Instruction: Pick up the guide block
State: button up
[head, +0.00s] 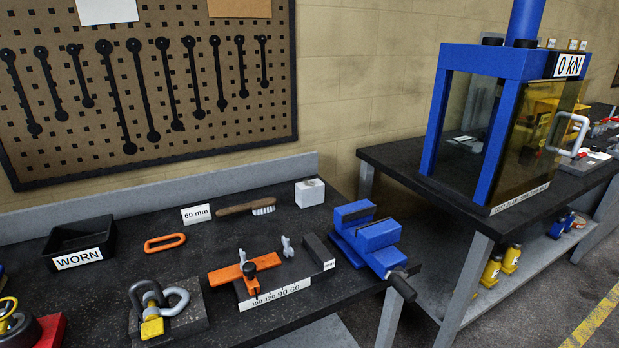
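A small white block (310,193) with a small dark mark on its top stands at the back of the black workbench, right of a wire brush. It carries no readable name, but it looks the most like the guide block. It stands upright and clear of the things around it. A marking jig (275,296) in front of it has a scale reading 150, 120, 90, 60, an orange bar (228,276) with a black knob, and a dark end block (318,250). My gripper is not in view.
A blue vise (368,238) stands right of the white block. The brush (247,206), a "60 mm" card (196,214), an orange link (165,243), a WORN bin (77,244) and shackles (158,305) lie leftward. A blue press (507,65) stands on another bench.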

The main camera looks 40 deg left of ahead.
aim_at(310, 191)
jog(key=i+u, duration=0.35)
jog(key=i+l+u, duration=0.2)
jog(key=i+u, duration=0.15)
jog(key=i+l+u, duration=0.3)
jog(key=i, duration=0.1)
